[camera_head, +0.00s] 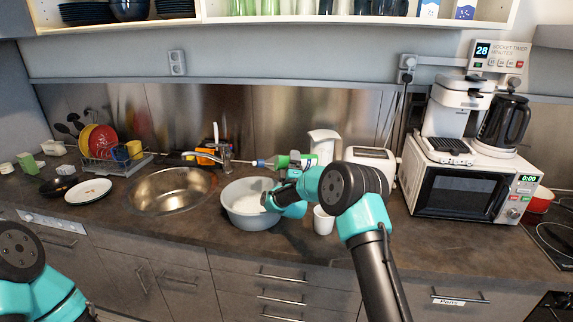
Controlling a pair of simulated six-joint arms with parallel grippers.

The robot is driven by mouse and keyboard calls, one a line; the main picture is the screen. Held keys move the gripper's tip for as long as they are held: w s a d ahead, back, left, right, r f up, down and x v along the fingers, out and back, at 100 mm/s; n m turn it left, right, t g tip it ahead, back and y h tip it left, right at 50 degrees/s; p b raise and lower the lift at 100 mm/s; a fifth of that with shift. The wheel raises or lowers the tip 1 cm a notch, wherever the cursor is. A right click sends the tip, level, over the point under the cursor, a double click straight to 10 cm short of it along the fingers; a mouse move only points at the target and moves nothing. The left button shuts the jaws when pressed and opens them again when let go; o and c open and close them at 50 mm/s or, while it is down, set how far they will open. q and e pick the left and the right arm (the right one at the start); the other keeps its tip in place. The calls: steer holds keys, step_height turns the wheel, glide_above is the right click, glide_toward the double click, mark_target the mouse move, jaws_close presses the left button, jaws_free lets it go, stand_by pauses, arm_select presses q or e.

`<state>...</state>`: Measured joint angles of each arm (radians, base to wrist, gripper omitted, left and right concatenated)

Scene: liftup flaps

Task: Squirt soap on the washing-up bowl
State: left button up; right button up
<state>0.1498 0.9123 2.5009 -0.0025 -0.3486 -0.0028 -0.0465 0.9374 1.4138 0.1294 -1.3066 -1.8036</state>
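The grey washing-up bowl (235,218) stands on the counter, right of the sink, with something pale inside. A green bottle with a white label and blue cap (277,161), likely the soap, is on its side behind the bowl's right rim, its nozzle to the left. I cannot tell whether it is held or lying on something. My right gripper (270,199) is at the bowl's right rim, below the bottle; my own wrist hides part of it and its fingers are unclear. Only a link of my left arm shows at bottom left; its gripper is out of view.
The round sink (171,191) is left of the bowl, with a dish rack (112,158) beyond. A white cup (323,221) stands close under my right arm. A toaster (371,163) and microwave (456,191) stand to the right. The counter's front edge is clear.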

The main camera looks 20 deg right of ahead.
mark_target(280, 156)
steer(key=shift+a+r, duration=0.1)
steer(key=shift+r, duration=0.1)
steer(key=m, duration=0.1)
steer(key=a+r+m+g+h, duration=0.1)
steer(key=m, duration=0.1)
steer(key=a+m+g+h, duration=0.1)
steer(key=shift+r+m, duration=0.25)
steer(key=shift+m, duration=0.05)
steer(key=m, duration=0.1)
steer(key=a+r+m+g, duration=0.1)
steer(key=m, duration=0.1)
steer(key=a+r+m+g+h, duration=0.1)
steer(key=shift+a+m, duration=0.1)
steer(key=shift+m, duration=0.3)
steer(key=a+r+m+g, duration=0.1)
steer(key=a+m, duration=0.1)
steer(key=a, duration=0.1)
steer(key=a+r+m+g+y, duration=0.1)
steer(key=a+m+g, duration=0.1)
steer(key=a+m, duration=0.1)
steer(key=a+r+m+g+y, duration=0.1)
steer(key=a+m, duration=0.2)
steer(key=a, duration=0.1)
steer(key=shift+s+a+r+g, duration=0.1)
steer(key=shift+a+r+g, duration=0.1)
steer(key=shift+a+g, duration=0.1)
